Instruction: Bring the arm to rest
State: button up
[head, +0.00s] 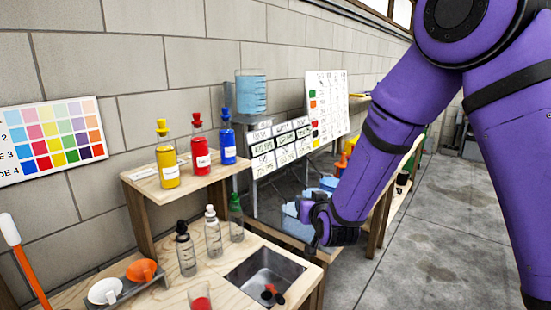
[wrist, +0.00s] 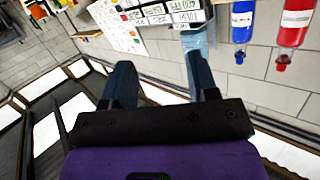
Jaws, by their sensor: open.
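My purple arm (head: 375,165) comes down from the top right in the head view. My gripper (head: 318,222) is at its lower end, near the right end of the wooden bench, beside the sink. In the wrist view the two dark fingers of my gripper (wrist: 158,64) stand apart with nothing held between them. A light blue container (wrist: 198,42) shows behind one finger there. In the head view the fingers are small and dark, and I cannot tell whether they touch anything.
A metal sink (head: 262,277) is set in the bench. Yellow (head: 167,165), red (head: 201,150) and blue (head: 228,145) bottles stand on a wooden shelf. Grey floor (head: 430,240) is clear at right.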

jog(key=s+d+r+g+h, duration=0.1)
jog(key=s+d+r+g, duration=0.3)
jog(key=s+d+r, duration=0.85)
jog(key=s+d+r+g, duration=0.2)
jog(key=s, duration=0.6)
jog(key=s+d+r+g+h, duration=0.1)
jog(key=s+d+r, duration=0.1)
jog(key=s, duration=0.6)
jog(key=s+d+r+m+g+h, duration=0.1)
jog(key=s+d, duration=0.3)
jog(key=s, duration=0.4)
jog(key=shift+d+r+g, duration=0.25)
jog(key=shift+r+g, duration=0.25)
jog(key=shift+g, duration=0.3)
